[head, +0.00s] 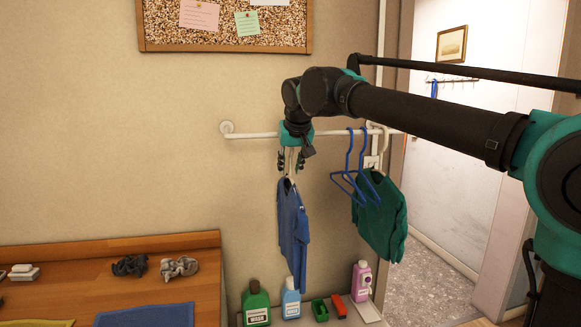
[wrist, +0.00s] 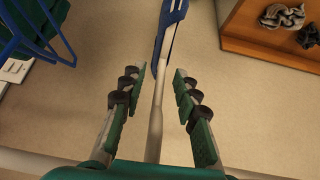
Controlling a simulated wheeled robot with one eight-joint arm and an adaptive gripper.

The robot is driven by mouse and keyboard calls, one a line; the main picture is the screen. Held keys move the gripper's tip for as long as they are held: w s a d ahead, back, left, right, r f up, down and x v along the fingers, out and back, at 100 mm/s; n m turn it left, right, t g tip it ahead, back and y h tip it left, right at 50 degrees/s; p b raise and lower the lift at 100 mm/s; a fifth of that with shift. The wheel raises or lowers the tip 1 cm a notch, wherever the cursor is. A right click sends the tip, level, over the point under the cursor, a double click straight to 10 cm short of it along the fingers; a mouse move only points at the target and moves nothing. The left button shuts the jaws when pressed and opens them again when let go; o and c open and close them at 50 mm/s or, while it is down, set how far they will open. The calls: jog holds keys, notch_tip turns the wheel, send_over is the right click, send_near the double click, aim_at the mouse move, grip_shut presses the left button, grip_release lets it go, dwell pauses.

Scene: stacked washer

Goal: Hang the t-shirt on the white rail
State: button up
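The blue t-shirt (head: 292,222) hangs upright below my gripper on a white hanger (wrist: 156,125). It also shows in the wrist view (wrist: 171,22). My gripper (head: 291,162) points down at the white rail (head: 255,135). In the wrist view my gripper (wrist: 160,80) is open, with the pale hanger stem between its fingers and a gap on each side. My gripper hides the top of the hanger hook, so I cannot tell whether it sits over the rail.
Blue hangers (head: 350,165) and a green shirt (head: 379,215) hang at the rail's right. Several bottles (head: 256,305) stand below. The rail's left part is clear.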

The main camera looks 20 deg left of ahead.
jog(key=v, duration=1.2)
